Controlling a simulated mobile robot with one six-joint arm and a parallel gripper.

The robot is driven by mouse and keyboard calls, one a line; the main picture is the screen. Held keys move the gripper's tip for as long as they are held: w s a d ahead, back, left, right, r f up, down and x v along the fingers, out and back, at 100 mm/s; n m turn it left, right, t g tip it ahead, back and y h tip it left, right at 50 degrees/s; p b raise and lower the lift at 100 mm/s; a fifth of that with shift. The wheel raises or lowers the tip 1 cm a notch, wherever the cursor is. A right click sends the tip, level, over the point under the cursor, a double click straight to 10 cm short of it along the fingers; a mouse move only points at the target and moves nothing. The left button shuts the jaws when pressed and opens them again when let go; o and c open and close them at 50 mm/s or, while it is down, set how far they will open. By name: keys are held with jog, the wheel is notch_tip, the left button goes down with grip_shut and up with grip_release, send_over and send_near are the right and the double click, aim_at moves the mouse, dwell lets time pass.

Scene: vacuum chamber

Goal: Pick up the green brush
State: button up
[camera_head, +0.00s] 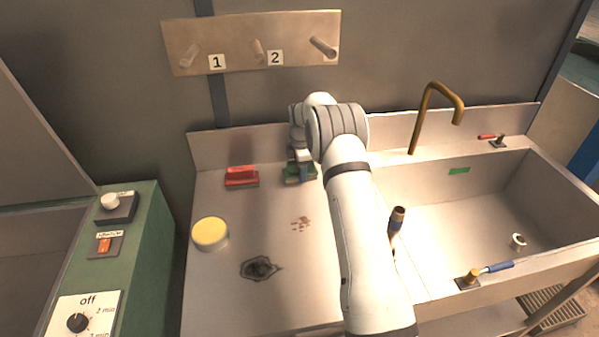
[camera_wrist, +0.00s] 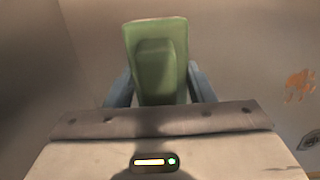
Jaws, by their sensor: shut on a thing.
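The green brush (camera_wrist: 156,62) is between the two blue-grey fingers of my gripper (camera_wrist: 160,88) in the wrist view. In the head view the green brush (camera_head: 291,175) is at the back of the steel counter, partly hidden by my gripper (camera_head: 303,172). My gripper is shut on the brush. I cannot tell whether the brush still touches the counter.
A red brush (camera_head: 241,176) lies left of my gripper. A round yellow-topped container (camera_head: 210,234) stands at the counter's left edge. A dark stain (camera_head: 260,268) and brown spots (camera_head: 301,224) mark the counter. The sink (camera_head: 470,215) with its brass tap (camera_head: 428,108) is right.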

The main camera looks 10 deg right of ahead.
jog(key=shift+r, duration=0.15)
notch_tip(320, 180, up, 10)
jog(key=shift+f+b, duration=0.1)
jog(key=shift+b, duration=0.9)
jog(key=o, duration=0.6)
jog(key=shift+c, duration=0.2)
jog(key=c, duration=0.4)
jog(key=shift+f, duration=0.1)
